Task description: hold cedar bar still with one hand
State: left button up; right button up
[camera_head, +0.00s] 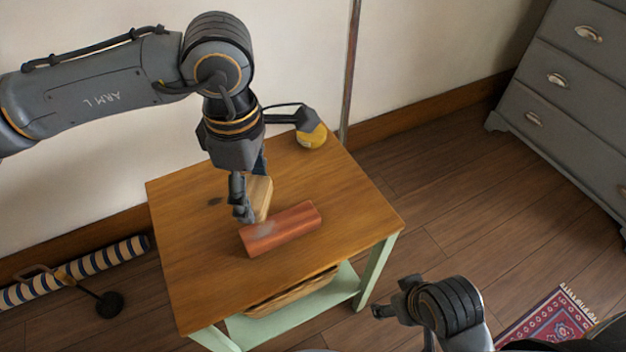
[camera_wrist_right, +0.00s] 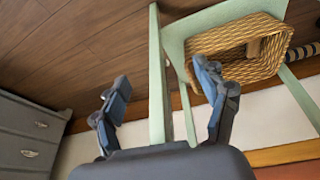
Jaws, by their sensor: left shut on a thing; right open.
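A reddish bar (camera_head: 282,230), which looks like the cedar bar, lies flat on the wooden table (camera_head: 345,215), with a greyish patch near its left end. A tan wooden block (camera_head: 262,194) stands just behind it. My left gripper (camera_head: 248,205) points down over the table and is shut, apparently on the tan block, its fingertips close to the left end of the reddish bar. The far finger is mostly hidden. My right gripper (camera_head: 385,300) is off the table's front right corner; in the right wrist view its fingers (camera_wrist_right: 165,100) are open and empty.
A woven basket (camera_wrist_right: 245,50) is on the table's lower shelf. A grey dresser (camera_head: 572,85) stands at the right, a patterned rug (camera_head: 548,322) below it. A striped roll (camera_head: 85,268) lies at left.

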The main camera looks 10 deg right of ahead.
jog(key=w+d+r+n+t+h, duration=0.35)
jog(key=w+d, duration=0.45)
jog(key=w, duration=0.3)
jog(key=w+d+r+n+t+h, duration=0.2)
jog(key=w+r+n+t, duration=0.5)
jog(key=w+r, duration=0.55)
jog(key=w+a+r+n+t+y, duration=0.2)
jog(key=w+a+r+n+y, duration=0.25)
jog(key=a+n+y, duration=0.55)
jog(key=w+a+r+n+t+y, duration=0.25)
jog(key=a+r+n+y, duration=0.45)
jog(key=n, duration=0.4)
jog(key=n+g+y, duration=0.1)
jog(key=n+g, duration=2.2)
jog(key=n, duration=0.1)
send_near(300, 218)
jog(key=shift+w+d+f, duration=0.2)
jog(key=shift+w+d, duration=0.5)
jog(key=shift+d, duration=0.05)
jog(key=shift+s+d+f, duration=0.1)
jog(key=shift+s+f, duration=0.05)
jog(key=shift+s+a+f, duration=0.15)
jog(key=shift+a, duration=0.1)
jog(key=x, duration=1.1)
jog(key=shift+a, duration=0.15)
